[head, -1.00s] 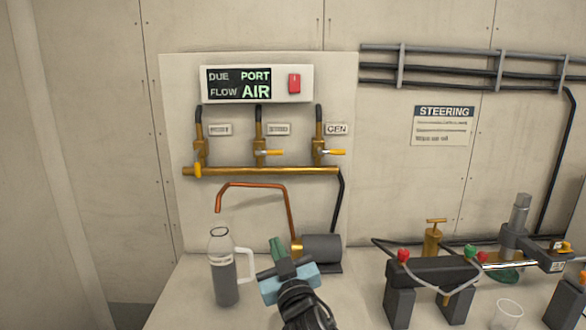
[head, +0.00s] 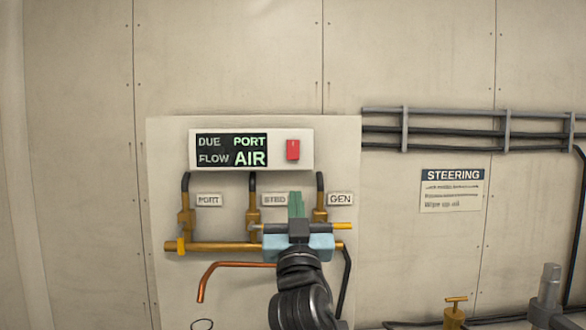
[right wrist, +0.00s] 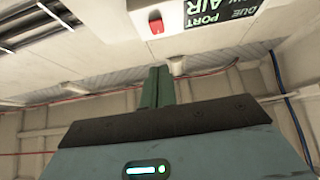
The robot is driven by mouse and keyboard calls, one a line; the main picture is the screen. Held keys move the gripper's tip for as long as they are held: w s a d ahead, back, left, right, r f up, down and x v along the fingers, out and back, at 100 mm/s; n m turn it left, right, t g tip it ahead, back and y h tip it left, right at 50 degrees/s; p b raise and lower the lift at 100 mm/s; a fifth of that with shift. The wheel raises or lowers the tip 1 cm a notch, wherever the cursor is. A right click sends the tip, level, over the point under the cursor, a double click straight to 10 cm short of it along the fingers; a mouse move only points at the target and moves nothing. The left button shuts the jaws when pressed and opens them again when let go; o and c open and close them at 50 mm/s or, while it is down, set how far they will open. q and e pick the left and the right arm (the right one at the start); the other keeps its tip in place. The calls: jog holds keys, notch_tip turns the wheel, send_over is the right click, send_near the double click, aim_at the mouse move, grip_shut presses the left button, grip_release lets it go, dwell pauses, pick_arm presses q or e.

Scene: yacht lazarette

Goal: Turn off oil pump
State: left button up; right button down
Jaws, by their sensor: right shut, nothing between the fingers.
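The red switch (head: 293,150) sits at the right end of a white control box on the wall panel. The box's display (head: 232,150) reads DUE PORT, FLOW AIR. My right gripper (head: 297,198) is shut and empty, pointing up, below the switch and apart from it. In the right wrist view the shut fingers (right wrist: 156,88) show with the red switch (right wrist: 156,24) beyond them. The oil pump itself is out of sight below the head view or behind my arm. My left gripper is not in view.
Brass valves labelled PORT (head: 186,222), STBD (head: 253,215) and GEN (head: 320,214) stand on a brass pipe (head: 215,246) around my gripper's height. A copper spout (head: 215,268) is lower left. Cable rails (head: 450,138) and a STEERING notice (head: 453,190) are at right.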

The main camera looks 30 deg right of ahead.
aim_at(293, 154)
jog(key=shift+r, duration=0.1)
